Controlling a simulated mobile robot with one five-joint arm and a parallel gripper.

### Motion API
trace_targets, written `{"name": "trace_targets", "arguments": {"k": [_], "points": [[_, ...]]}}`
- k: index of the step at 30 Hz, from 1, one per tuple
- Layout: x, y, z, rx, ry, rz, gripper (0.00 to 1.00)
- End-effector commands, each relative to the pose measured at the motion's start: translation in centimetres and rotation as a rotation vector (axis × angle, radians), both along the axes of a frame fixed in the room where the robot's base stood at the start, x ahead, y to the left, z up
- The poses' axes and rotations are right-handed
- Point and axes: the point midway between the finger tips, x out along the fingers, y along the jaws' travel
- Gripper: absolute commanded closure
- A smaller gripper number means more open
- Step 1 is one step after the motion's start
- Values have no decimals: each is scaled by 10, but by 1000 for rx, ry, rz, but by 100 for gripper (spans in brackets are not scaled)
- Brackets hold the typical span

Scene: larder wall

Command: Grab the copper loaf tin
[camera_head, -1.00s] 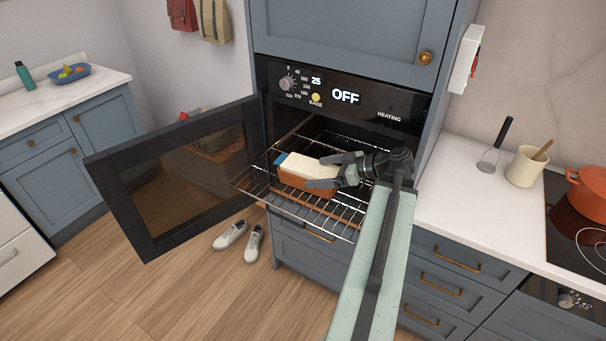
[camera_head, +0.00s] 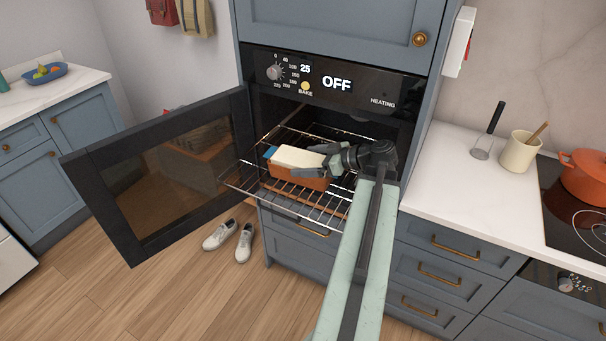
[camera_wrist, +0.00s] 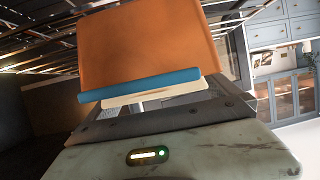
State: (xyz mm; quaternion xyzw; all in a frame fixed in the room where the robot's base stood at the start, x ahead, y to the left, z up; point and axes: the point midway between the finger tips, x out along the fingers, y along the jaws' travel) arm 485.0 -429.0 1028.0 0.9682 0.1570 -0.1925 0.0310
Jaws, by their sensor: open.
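The copper loaf tin (camera_head: 309,184) sits on the pulled-out oven rack (camera_head: 325,214), with a pale cream block filling its top and a blue part at its left end. My gripper (camera_head: 312,160) is open at the tin's right end, its fingers over or beside it. Part of the tin is hidden behind the fingers; I cannot tell whether they touch it. In the wrist view the copper side of the tin (camera_wrist: 150,45) fills the upper middle, with a blue strip (camera_wrist: 140,85) and cream edge close to my gripper.
The oven door (camera_head: 165,175) hangs open to the left of the rack. A blue cabinet front with drawers is below the oven. White shoes (camera_head: 228,238) stand on the floor. A counter with a cream pot (camera_head: 519,153) and orange pan (camera_head: 588,177) is on the right.

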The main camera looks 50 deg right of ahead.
Motion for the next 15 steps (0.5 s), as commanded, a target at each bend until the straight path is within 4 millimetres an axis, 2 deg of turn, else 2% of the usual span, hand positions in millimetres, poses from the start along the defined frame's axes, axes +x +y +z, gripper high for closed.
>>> {"name": "trace_targets", "arguments": {"k": [1,3,9,11,15], "points": [[9,2,-8,-1,0,1,0],[16,5,-10,-1,0,1,0],[17,5,-8,-1,0,-2,0],[17,5,-8,-1,0,-2,14],[17,5,-8,-1,0,-2,53]]}}
